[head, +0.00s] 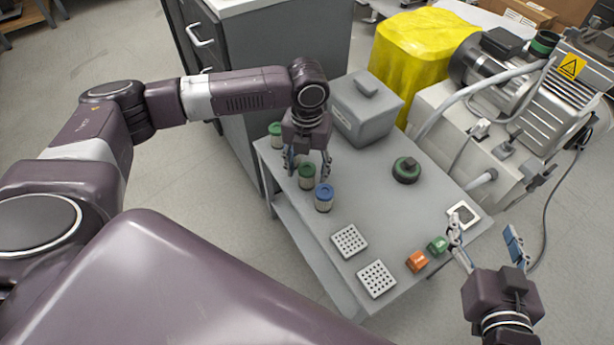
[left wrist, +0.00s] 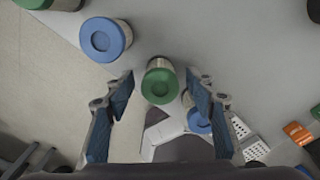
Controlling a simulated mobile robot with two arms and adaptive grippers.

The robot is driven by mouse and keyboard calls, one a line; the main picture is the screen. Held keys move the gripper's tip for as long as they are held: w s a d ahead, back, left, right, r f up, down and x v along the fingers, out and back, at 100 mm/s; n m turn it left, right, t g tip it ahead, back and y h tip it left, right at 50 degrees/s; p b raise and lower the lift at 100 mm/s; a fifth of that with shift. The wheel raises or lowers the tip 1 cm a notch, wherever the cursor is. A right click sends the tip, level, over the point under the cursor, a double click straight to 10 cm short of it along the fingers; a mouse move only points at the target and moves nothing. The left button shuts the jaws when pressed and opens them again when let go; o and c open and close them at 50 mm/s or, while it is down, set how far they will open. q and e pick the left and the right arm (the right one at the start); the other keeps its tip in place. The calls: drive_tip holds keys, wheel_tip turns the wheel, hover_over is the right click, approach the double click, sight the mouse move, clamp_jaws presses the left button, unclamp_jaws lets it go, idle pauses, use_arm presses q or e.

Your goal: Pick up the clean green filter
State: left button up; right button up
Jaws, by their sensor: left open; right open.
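A green-capped filter with a pale side (head: 307,177) stands upright on the grey table, below my left gripper (head: 308,160). In the left wrist view this green filter (left wrist: 160,83) lies between the two open fingers (left wrist: 160,90), with a gap on each side. Another green-capped filter (head: 276,135) stands further back at the table's left edge. It shows partly at the top left of the left wrist view (left wrist: 38,3). I cannot tell from the pictures which green one is clean. My right gripper (head: 485,238) is open and empty near the table's right front corner.
A blue-capped filter (head: 324,198) stands just in front of the green one; another blue-capped one (left wrist: 104,40) is beside it. Perforated plates (head: 349,241), an orange block (head: 416,261) and a green block (head: 437,245) lie in front. A grey box (head: 366,110) stands behind.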

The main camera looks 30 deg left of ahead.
use_arm(q)
drive_tip(key=c, duration=1.1)
drive_tip(key=shift+c, duration=0.2)
drive_tip(key=shift+r, duration=0.15)
